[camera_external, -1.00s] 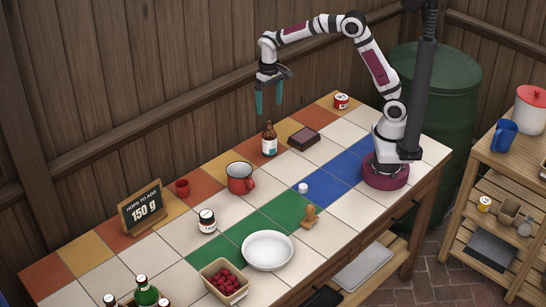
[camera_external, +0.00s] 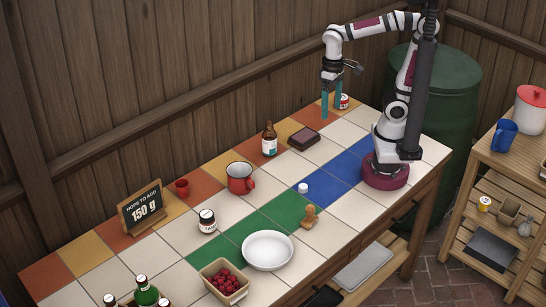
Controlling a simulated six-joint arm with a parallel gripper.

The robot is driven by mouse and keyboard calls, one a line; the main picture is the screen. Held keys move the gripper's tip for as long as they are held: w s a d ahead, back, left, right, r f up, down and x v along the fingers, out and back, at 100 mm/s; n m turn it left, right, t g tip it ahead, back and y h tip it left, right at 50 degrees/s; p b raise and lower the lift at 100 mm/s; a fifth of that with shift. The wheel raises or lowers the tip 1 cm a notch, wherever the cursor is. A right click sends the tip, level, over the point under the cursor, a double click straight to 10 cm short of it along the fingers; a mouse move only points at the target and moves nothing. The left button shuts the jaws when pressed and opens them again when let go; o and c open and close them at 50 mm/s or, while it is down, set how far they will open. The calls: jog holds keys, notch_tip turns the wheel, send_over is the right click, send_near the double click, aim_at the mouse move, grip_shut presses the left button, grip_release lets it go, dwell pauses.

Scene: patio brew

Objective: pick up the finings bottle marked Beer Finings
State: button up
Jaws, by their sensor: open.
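A small brown bottle (camera_external: 269,140) with a pale and blue label stands upright on the tiled table near the wall; its lettering is too small to read, so I cannot confirm that it says Beer Finings. My gripper (camera_external: 331,109) points down with its teal fingers apart and nothing between them. It is at the table's far end, to the right of the brown bottle and clear of it. A red and white tin (camera_external: 343,102) shows just right of the fingers; I cannot tell how near they are in depth.
A dark flat block (camera_external: 304,139) lies between the bottle and my gripper. Blue tiles are mostly clear.

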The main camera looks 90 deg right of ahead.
jog(key=s+a+f, duration=0.2)
jog(key=s+f, duration=0.2)
jog(key=s, duration=0.4)
jog(key=shift+a+f+n, duration=0.25)
jog(key=shift+a+n, duration=0.05)
jog(key=shift+n, duration=0.1)
